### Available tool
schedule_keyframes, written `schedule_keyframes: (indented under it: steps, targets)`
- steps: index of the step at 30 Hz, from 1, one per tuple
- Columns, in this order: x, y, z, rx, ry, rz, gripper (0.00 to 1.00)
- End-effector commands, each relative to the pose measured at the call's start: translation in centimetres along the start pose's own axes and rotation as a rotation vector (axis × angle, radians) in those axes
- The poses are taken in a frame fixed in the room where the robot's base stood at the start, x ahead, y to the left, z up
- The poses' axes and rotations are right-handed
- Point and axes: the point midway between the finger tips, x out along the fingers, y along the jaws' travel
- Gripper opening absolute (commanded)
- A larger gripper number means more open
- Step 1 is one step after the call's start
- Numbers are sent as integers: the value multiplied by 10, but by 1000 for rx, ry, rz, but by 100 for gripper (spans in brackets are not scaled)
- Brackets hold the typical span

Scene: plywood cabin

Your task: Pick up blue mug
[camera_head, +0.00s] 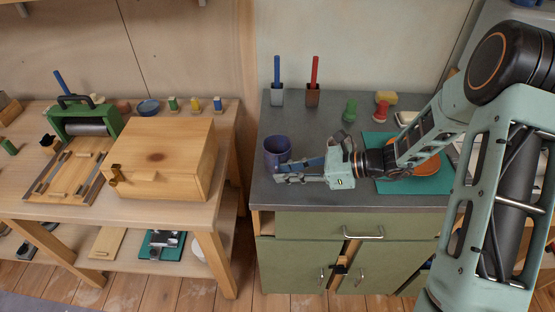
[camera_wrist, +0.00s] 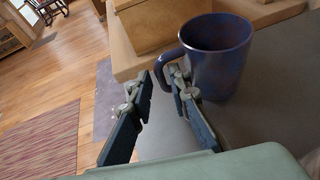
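The blue mug (camera_head: 276,150) stands upright near the left edge of the grey countertop (camera_head: 262,193). In the wrist view the mug (camera_wrist: 220,62) is at the upper right, with its handle (camera_wrist: 164,66) toward my gripper. My gripper (camera_head: 279,173) reaches in from the right, low beside the mug's near side. In the wrist view my gripper (camera_wrist: 162,80) has its two dark fingers apart with nothing held. The handle lies near the fingertips, just by the right one; I cannot tell whether they touch.
A wooden box (camera_head: 160,158) and a green press (camera_head: 85,122) stand on the left workbench, across a gap. A teal mat (camera_head: 385,185) lies under my arm.

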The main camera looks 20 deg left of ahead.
Motion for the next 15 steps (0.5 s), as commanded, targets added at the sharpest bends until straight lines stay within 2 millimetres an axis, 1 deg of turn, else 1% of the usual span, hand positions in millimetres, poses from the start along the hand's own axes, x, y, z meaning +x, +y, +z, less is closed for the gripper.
schedule_keyframes:
  steps: [1, 3, 6, 14, 15]
  targets:
    - [9, 2, -2, 3, -1, 4, 17]
    - [19, 2, -2, 0, 0, 4, 17]
    - [28, 1, -2, 0, -1, 2, 17]
    - [30, 1, -2, 0, 0, 0, 17]
    - [30, 1, -2, 0, 0, 0, 14]
